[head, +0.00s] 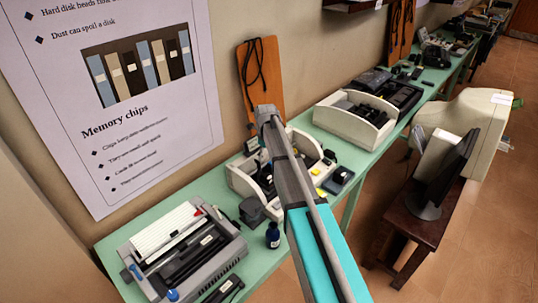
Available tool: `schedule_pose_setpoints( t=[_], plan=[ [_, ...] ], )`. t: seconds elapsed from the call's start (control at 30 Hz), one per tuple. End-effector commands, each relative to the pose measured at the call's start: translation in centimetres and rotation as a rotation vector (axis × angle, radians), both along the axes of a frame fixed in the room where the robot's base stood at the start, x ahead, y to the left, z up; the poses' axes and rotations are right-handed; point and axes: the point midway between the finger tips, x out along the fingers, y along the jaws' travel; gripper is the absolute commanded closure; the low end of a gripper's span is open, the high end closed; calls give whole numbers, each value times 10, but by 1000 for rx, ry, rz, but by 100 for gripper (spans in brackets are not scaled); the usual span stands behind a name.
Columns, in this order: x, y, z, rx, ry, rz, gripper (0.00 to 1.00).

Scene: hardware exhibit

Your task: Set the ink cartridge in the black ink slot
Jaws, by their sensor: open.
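A grey printer (228,262) with a white top stands open at the near left end of the green table. A long black part with a pale label (192,257) lies inside it; I cannot tell whether it holds the black ink slot. A small black piece with a white label (223,291) lies in front of the printer, cut by the bottom edge. It may be the ink cartridge, but it is too small to be sure. My grey and teal arm reaches up across the middle of the picture. My gripper does not show; the arm may hide it.
A dark blue bottle (273,235) stands right of the printer. Beige open-sided devices (335,121), small dark parts and wooden boards (261,75) line the green table (101,247). A brown bench (408,219) with a monitor (446,172) stands at right; floor (478,230) lies clear beyond.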

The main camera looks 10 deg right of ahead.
Motion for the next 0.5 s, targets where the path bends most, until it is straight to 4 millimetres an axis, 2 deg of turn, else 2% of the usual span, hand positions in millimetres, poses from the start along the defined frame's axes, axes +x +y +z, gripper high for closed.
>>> schedule_pose_setpoints(
  t=[0.33,0.5],
  plan=[
    [-1,0,0,0,0,4,24],
    [-9,-1,0,0,0,62,24]
  ],
)
